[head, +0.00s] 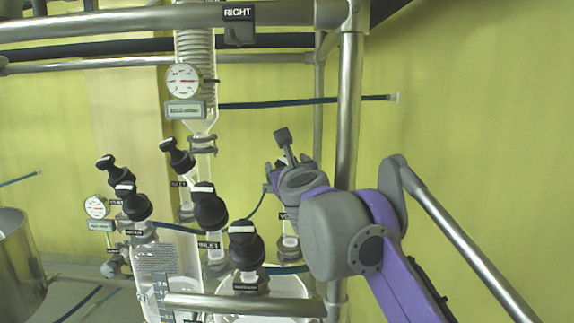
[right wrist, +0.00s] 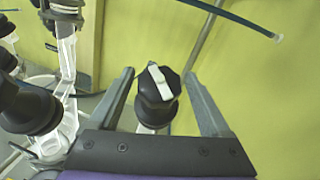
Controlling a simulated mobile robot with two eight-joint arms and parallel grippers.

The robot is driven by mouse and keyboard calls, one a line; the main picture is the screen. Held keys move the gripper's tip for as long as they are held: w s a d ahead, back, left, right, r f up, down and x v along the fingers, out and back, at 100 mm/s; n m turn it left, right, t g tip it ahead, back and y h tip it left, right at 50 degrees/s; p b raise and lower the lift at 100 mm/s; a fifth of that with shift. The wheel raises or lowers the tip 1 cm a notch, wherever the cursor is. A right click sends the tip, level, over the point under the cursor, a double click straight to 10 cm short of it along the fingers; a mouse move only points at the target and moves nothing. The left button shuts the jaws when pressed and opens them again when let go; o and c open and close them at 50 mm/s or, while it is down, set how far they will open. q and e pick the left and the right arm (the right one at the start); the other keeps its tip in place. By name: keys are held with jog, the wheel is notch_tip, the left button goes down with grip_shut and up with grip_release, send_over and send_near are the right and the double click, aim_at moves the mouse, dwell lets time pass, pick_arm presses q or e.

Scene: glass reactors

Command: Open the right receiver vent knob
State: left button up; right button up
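The vent knob (right wrist: 157,88) is a black, faceted knob with a white bar across its top. In the right wrist view it sits between the two grey fingers of my right gripper (right wrist: 159,74), with a visible gap on each side. The fingers are open and I see no contact. In the head view my right gripper (head: 278,160) is above the rearmost right valve (head: 289,245), whose label is partly covered. The gripper and wrist hide the knob there. The white bar looks slightly tilted from the finger direction. My left gripper is not in view.
Several other black knobs with white bars stand to the left, including a large one (head: 246,245) and another (head: 209,206). A vertical steel post (head: 348,120) stands close behind my right wrist. A lower rail (head: 240,304) crosses in front. A "RIGHT" sign (head: 238,13) hangs above.

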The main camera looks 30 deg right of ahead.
aim_at(287, 161)
jog(key=shift+o, duration=0.4)
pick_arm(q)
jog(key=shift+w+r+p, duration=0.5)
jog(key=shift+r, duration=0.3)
pick_arm(e)
notch_tip(287, 161, up, 10)
jog(key=shift+f, duration=0.1)
